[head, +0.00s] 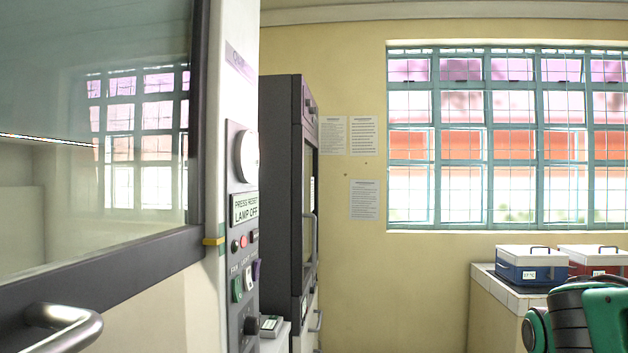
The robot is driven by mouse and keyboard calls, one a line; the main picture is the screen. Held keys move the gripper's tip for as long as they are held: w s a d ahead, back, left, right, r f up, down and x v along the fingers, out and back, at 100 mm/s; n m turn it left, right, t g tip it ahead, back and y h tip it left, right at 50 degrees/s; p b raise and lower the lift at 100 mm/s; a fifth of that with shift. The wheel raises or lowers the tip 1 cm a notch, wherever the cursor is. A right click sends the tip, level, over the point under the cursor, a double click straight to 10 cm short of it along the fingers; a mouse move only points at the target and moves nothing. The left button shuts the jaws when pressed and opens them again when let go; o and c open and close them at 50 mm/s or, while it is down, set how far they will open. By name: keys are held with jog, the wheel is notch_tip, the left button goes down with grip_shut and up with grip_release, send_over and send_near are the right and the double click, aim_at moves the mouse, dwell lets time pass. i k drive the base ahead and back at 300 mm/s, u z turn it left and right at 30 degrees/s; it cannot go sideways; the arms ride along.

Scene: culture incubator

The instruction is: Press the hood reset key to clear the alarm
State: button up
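The hood's control panel (242,240) is on the narrow white side post left of centre, seen at a steep angle. Its small display (244,208) reads "PRESS RESET" and "LAMP OFF". Below the display are a red button (244,240) and a dark button (235,246). Lower down are a green switch (237,289), a white switch (249,278) and a purple switch (256,270). I cannot tell which one is the reset key, as the small labels are unreadable. Part of my green and black arm shows at the lower right, well away from the panel; my gripper is not visible.
The hood's glass sash (95,120) and a metal handle (62,328) fill the left. A dark cabinet (283,190) stands behind the panel. A tiled bench (500,292) at right holds a blue box (531,268) and a red box (597,262). The space between cabinet and bench looks open.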

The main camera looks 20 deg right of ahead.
aim_at(254, 233)
jog(key=z, duration=1.3)
jog(key=i, duration=1)
jog(key=u, duration=2.55)
